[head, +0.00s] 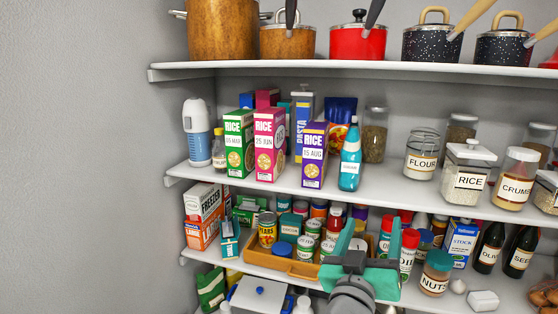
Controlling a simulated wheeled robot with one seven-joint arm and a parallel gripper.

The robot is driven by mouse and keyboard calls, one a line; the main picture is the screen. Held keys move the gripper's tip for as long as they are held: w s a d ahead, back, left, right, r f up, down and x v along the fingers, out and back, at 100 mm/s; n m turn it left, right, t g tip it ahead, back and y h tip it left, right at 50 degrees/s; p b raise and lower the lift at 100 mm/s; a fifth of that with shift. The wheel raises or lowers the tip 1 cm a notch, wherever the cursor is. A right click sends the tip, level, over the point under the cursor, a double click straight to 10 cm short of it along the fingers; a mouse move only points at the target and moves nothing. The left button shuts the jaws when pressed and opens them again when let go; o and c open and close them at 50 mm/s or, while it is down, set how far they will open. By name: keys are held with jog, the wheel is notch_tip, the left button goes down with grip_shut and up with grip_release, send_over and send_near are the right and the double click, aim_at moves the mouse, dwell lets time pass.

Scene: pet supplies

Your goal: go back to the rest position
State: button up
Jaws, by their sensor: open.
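My gripper (368,236), teal with a dark grey wrist, shows at the lower middle of the head view. Its two fingers stand apart and point toward the lower middle shelf (460,305). I see nothing held between them. The gripper covers part of a wooden tray (262,260) and some jars and cans on that shelf. Whether the fingers touch anything there cannot be told.
Left of the gripper are several cans and cartons. A NUTS jar (436,272) and dark bottles (489,246) stand on its right. Above, a shelf holds RICE boxes (269,144), a teal bottle (350,158) and jars (468,170). Pots (358,42) stand on top.

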jog(key=s+a+f+n+y, duration=0.2)
jog(key=s+a+f, duration=0.15)
jog(key=f, duration=0.65)
jog(key=s+a+f+n+y, duration=0.25)
jog(key=s+f, duration=0.25)
jog(key=f, duration=0.5)
jog(key=s+a+f+n+y, duration=0.2)
jog(key=s+a+f, duration=0.2)
jog(key=f, duration=0.6)
jog(key=s+a+f+m, duration=0.1)
jog(key=s+a+f, duration=0.2)
jog(key=s, duration=0.6)
jog(key=s+a+f+m+g+y, duration=0.1)
jog(key=s+a+f+m, duration=0.1)
jog(key=s, duration=0.7)
jog(key=s+a+f+m+g+y, duration=0.1)
jog(key=s+a+f, duration=0.3)
jog(key=s, duration=0.5)
notch_tip(320, 180, down, 2)
jog(key=shift+f+m, duration=0.2)
jog(key=shift+m, duration=0.25)
jog(key=shift+y, duration=0.25)
jog(key=shift+c, duration=0.6)
